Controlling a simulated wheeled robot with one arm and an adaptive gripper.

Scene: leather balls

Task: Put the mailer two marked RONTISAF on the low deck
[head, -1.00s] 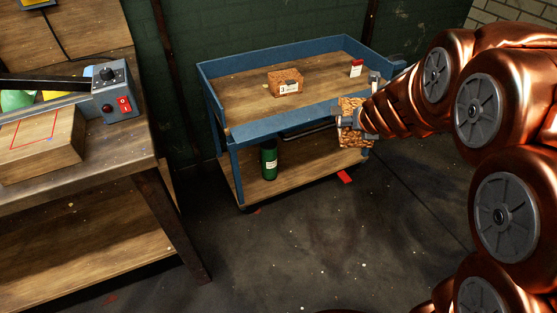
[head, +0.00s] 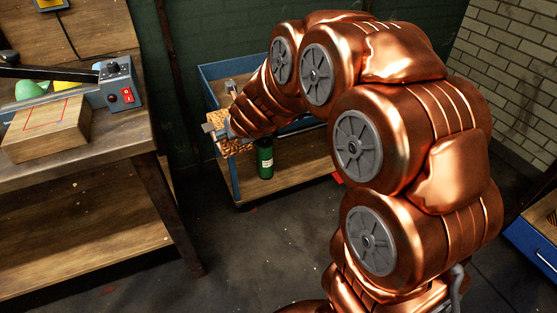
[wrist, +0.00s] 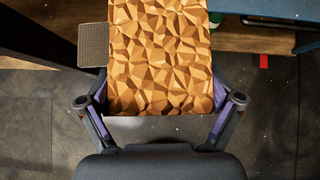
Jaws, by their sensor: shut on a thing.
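My gripper (wrist: 160,98) is shut on a mailer with a faceted orange-brown surface, which fills the upper middle of the wrist view (wrist: 160,50). In the head view the held mailer (head: 233,146) is at the left end of the blue cart, partly hidden by my gripper. No marking is readable on the faces I see. The low deck (head: 300,183) is the cart's wooden lower shelf. A strip of it shows behind the mailer in the wrist view (wrist: 245,40). I cannot tell how high the mailer is above it.
A green bottle (head: 265,160) stands on the low deck. The cart's blue upper frame (head: 222,70) is above it, and my arm hides most of the upper deck. A workbench (head: 130,145) with a control box (head: 120,90) stands at left. A blue cabinet (head: 530,245) is at right.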

